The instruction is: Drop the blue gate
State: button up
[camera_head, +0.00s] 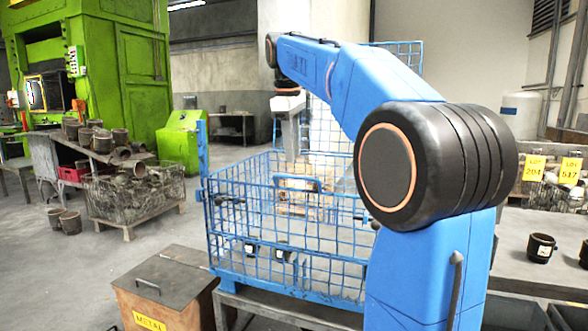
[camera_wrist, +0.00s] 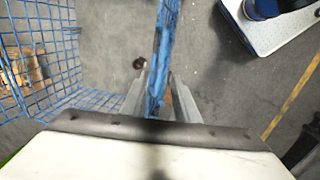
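The blue gate (camera_head: 290,245) is taken to be the mesh front of the blue wire cage. It stands upright, with a blue handle (camera_head: 297,183) at its top edge. My gripper (camera_head: 290,155) points down over the cage, at its far side in the head view. In the wrist view, my gripper (camera_wrist: 161,100) has one grey finger on each side of a long blue bar (camera_wrist: 165,45). I cannot tell whether the fingers press on the bar or which part of the cage it is. The fingertips are unclear in the head view.
The cage's tall mesh panel (camera_head: 400,55) rises at the back. A brown metal box (camera_head: 185,262) stands left of the cage. A bench (camera_head: 525,265) with dark cups is at the right. Open floor (camera_head: 125,240) lies to the left.

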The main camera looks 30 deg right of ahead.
notch_tip(320, 180, down, 6)
jog(key=shift+w+d, duration=0.35)
jog(key=shift+d, duration=0.1)
grip_shut()
